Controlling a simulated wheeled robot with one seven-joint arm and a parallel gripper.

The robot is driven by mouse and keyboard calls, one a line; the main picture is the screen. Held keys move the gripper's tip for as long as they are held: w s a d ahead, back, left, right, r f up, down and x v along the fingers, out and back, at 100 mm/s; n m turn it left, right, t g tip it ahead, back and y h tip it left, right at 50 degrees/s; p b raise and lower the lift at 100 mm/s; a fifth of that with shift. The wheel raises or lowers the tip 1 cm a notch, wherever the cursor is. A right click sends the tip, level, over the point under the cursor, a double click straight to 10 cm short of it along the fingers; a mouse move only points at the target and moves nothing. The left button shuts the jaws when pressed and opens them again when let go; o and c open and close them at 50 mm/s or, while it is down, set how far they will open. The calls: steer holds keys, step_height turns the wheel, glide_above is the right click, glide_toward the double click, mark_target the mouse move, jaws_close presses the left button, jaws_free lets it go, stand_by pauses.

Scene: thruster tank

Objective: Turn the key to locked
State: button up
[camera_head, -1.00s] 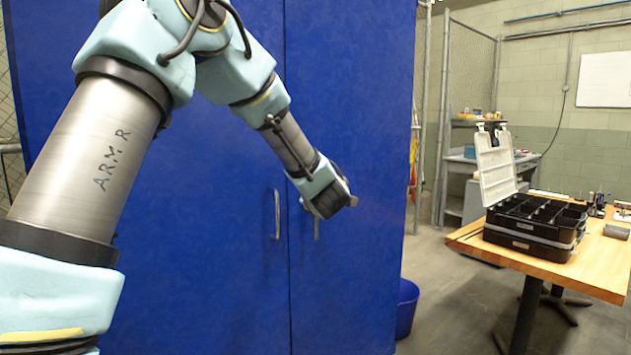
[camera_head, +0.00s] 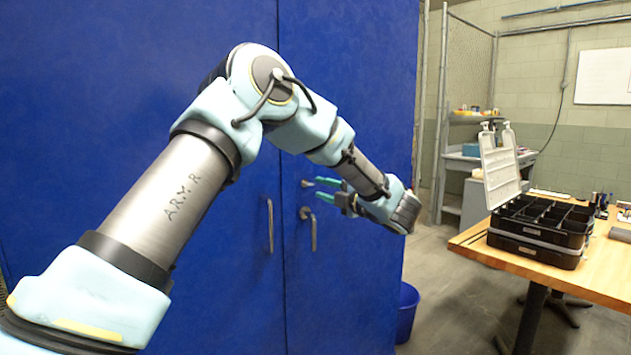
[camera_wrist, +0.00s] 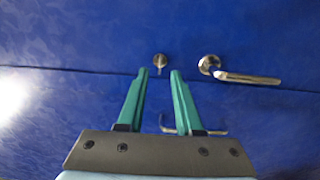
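The key lock (camera_head: 306,183) is a small round metal fitting on the blue cabinet's right door, near the seam. In the wrist view the lock (camera_wrist: 160,60) sits just beyond the fingertips, roughly centred between them, with a small narrow piece, probably the key, sticking out. How the key is turned is too small to tell. My gripper (camera_head: 319,189) has two green fingers pointing left toward the lock. In the wrist view my gripper (camera_wrist: 159,74) is open with nothing between the fingertips.
A lever handle (camera_head: 313,232) is on the right door just below the lock; a bar handle (camera_head: 270,226) is on the left door. A wooden table (camera_head: 471,242) with an open black case (camera_head: 535,255) stands right. A blue bin (camera_head: 407,312) is on the floor.

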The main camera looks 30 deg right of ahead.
mark_target(312, 185)
steer(key=shift+w+a+p, duration=0.2)
steer(key=shift+w+p, duration=0.05)
steer(key=shift+w, duration=0.6)
steer(key=shift+w+a+p, duration=0.2)
steer(key=shift+w, duration=0.65)
jaws_close()
